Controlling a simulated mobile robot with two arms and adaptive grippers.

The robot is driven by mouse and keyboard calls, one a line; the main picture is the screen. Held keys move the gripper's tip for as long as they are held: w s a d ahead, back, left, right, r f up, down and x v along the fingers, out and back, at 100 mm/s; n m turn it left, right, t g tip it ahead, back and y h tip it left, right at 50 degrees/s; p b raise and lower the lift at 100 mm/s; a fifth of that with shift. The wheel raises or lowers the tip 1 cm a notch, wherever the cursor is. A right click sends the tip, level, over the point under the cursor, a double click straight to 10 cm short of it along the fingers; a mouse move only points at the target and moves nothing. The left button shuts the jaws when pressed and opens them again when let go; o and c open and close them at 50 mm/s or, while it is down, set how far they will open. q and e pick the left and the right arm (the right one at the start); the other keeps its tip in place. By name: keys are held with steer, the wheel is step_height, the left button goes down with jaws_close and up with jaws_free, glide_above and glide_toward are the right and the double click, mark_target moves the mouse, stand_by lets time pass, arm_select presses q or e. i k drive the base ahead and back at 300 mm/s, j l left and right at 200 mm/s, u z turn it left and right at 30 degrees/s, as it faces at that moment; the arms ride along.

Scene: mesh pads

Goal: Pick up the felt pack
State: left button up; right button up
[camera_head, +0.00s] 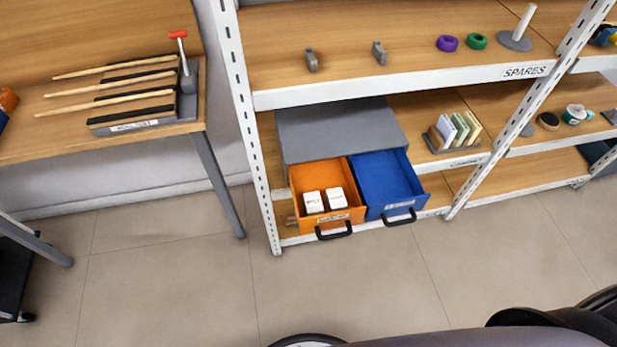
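Two small white packs lie side by side in the open orange drawer (328,174), a left one (313,202) and a right one (337,199). Each has small dark print on top, too small to read, so I cannot tell which, if either, is the felt pack. The orange drawer is pulled out of a grey cabinet (340,130) on the lower shelf. Neither of my grippers is in view.
An open blue drawer (386,178) beside the orange one looks empty. Both have black handles. A white shelf post (243,120) stands left of the cabinet. A wooden bench (60,125) with sticks in a rack (145,118) is at left. The floor in front is clear.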

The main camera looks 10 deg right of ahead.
mark_target(312, 203)
steer(key=l+u, duration=0.2)
steer(key=l, duration=0.55)
steer(key=l+u, duration=0.25)
steer(key=l, duration=0.55)
steer(key=k+l+u, duration=0.2)
steer(key=l, duration=0.55)
steer(key=i, duration=0.05)
